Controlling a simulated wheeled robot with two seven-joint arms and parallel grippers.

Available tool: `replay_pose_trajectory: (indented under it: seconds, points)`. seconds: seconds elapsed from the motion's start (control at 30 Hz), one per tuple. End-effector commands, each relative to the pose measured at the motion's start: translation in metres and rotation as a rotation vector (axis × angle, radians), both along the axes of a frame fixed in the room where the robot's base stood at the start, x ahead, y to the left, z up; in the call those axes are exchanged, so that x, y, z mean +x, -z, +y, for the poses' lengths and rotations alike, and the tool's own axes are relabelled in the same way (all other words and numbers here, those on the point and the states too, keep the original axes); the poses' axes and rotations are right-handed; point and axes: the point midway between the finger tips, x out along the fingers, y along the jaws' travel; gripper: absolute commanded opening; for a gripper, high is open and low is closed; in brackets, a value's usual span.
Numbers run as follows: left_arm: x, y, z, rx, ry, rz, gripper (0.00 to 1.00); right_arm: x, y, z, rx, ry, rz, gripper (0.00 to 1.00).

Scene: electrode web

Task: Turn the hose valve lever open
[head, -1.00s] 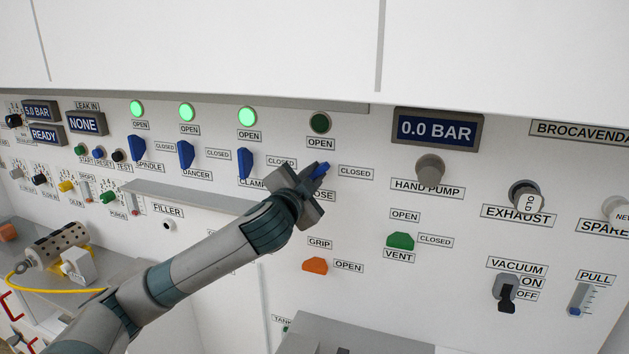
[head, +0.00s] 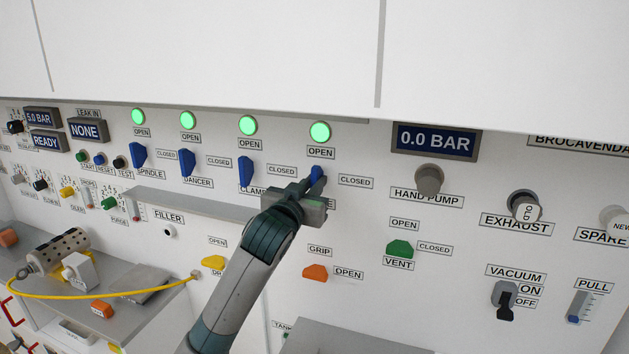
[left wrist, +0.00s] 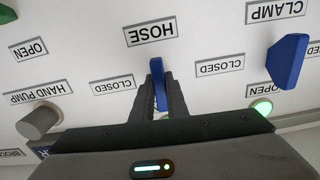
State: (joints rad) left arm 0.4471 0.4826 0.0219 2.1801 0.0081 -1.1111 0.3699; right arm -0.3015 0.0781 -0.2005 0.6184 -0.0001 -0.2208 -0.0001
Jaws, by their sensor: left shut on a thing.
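The blue hose valve lever (head: 317,176) stands on the white panel, pointing up toward its OPEN label (head: 320,152). The green lamp (head: 320,132) above it is lit. My left gripper (head: 312,186) is shut on this lever. In the left wrist view the lever (left wrist: 157,78) shows between the two dark fingers (left wrist: 159,95), beside the HOSE label (left wrist: 156,32). The fingers hide part of the lever. The CLOSED label (head: 356,181) is to its right. My right gripper is in neither view.
The clamp lever (head: 246,172) is close on the left, with the spindle (head: 138,156) and dancer (head: 187,163) levers beyond it. The hand pump knob (head: 429,178) is to the right. Below are the orange grip lever (head: 315,272) and green vent lever (head: 399,249). A grey shelf (head: 190,204) juts out at left.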

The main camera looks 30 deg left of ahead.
Motion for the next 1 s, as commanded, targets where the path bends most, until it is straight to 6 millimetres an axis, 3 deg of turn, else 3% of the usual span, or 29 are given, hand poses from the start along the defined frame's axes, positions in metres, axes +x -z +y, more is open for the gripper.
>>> replay_pose_trajectory:
  seconds: [0.6,0.63,0.7,1.0]
  points:
    - [0.0,0.0012,-0.0001,-0.064,0.0,-0.012,0.0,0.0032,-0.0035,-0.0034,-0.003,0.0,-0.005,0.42]
    - [0.0,0.0012,-0.0001,-0.064,0.001,-0.012,0.16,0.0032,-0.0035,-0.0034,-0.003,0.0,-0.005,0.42]
    - [0.0,0.0011,-0.0001,-0.064,0.001,-0.013,0.32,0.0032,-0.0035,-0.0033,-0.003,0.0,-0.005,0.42]
    - [-0.0002,0.0003,0.0,-0.061,0.0,-0.014,0.32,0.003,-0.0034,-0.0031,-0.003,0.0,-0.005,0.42]
